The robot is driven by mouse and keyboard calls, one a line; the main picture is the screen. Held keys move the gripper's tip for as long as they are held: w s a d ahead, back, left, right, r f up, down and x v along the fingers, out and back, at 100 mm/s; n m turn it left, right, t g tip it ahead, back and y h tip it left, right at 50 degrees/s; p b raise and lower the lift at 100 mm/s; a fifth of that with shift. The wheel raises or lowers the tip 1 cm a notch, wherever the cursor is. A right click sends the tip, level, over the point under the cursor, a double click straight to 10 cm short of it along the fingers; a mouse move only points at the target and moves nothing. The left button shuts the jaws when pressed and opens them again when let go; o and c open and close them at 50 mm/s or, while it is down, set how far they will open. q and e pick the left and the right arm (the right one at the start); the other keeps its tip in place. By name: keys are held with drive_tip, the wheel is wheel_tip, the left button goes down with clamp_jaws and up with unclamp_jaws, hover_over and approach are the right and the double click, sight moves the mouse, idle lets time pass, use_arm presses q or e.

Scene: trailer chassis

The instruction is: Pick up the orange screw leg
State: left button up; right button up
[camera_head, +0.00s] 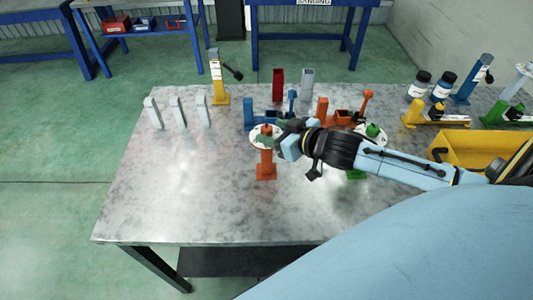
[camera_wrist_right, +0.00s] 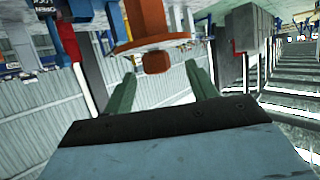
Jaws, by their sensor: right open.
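The orange screw leg (camera_head: 265,168) stands upright on the metal table, with a pale round plate on top and an orange knob above the plate. My right gripper (camera_head: 280,141) is at its top, reaching in from the right and partly covering the plate. In the right wrist view, the leg's orange knob (camera_wrist_right: 155,62) lies between the tips of the two greenish fingers of my right gripper (camera_wrist_right: 157,75). The fingers are open, with gaps on both sides of the knob. My left gripper is not in view.
A green screw leg (camera_head: 374,131) stands under my right arm, partly hidden. Behind are blue (camera_head: 249,113) and orange (camera_head: 322,110) parts and a red block (camera_head: 278,84). Several grey blocks (camera_head: 177,111) stand left. A yellow bin (camera_head: 465,150) is right. The table's front left is clear.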

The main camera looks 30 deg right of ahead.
sight(262, 128)
drive_tip(key=shift+x, duration=2.65)
drive_tip(key=shift+d, duration=0.15)
clamp_jaws()
drive_tip(key=shift+r, duration=0.1)
